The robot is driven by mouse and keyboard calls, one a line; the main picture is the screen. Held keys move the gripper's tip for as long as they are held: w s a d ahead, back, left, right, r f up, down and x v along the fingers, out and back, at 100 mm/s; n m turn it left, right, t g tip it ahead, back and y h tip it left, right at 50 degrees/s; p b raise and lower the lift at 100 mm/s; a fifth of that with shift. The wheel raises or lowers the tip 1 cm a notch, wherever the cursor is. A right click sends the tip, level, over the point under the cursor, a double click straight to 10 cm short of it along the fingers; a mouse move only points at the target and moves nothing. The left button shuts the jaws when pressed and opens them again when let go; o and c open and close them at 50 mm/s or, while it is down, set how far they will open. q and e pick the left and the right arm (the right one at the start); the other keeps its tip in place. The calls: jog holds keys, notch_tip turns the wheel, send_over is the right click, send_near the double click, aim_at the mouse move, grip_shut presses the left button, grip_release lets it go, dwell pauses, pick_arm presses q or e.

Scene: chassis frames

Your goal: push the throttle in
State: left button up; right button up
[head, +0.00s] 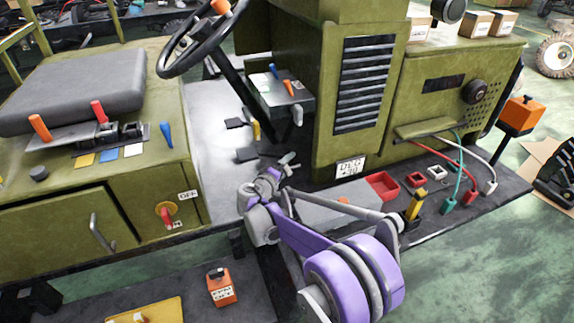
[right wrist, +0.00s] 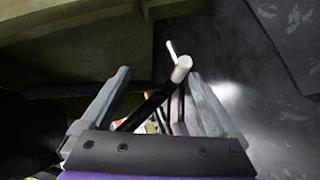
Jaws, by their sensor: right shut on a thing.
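My right gripper (head: 282,170) reaches over the floor of the vehicle, below the small control box. In the right wrist view its two grey fingers stand either side of a pale-tipped black rod (right wrist: 180,70); the gripper is shut on it, though the contact is hard to see. I cannot tell whether this rod is the throttle. Orange-topped and blue-topped levers (head: 288,86) stand on the control box, with a grey handle (head: 298,116) at its front. More red, orange and blue levers (head: 100,112) stand beside the seat. My left gripper is not in view.
The steering wheel (head: 203,38) and its column rise behind. The green louvred housing (head: 365,85) stands right of the gripper. Black pedals (head: 247,154) lie near the hand. Red trays (head: 383,186) and coloured cables (head: 459,175) lie at right. The seat (head: 75,88) is at left.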

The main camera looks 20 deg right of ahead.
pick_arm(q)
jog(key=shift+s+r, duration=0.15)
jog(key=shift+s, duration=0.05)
pick_arm(e)
jog(key=v, duration=0.6)
jog(key=shift+s+f, duration=0.25)
jog(key=shift+f, duration=0.05)
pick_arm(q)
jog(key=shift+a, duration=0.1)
pick_arm(e)
jog(key=shift+a+f, duration=0.1)
